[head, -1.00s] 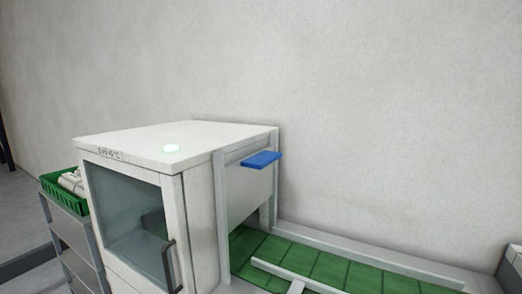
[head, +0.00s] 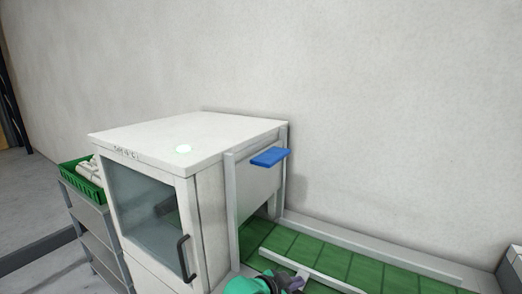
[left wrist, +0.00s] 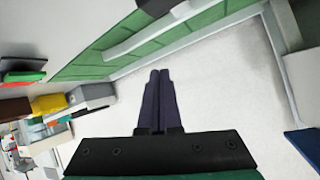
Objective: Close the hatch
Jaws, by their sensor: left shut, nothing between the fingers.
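The hatch (head: 258,187) is a pale panel between two upright grey posts on the right side of a white cabinet (head: 150,137). A flat blue handle (head: 270,157) sticks out near its top. The panel's lower edge is above the green conveyor (head: 370,272), with a gap beneath it. My left gripper (head: 301,276) comes in at the bottom edge of the head view, below and apart from the blue handle. In the left wrist view its dark fingers (left wrist: 160,76) are together with nothing between them. My right gripper is not in view.
The cabinet's glass front door (head: 145,210) has a dark handle. A grey rack with a green crate (head: 70,172) stands to its left. Pale rails border the conveyor. In the left wrist view a blue surface (left wrist: 304,143) shows at the right edge.

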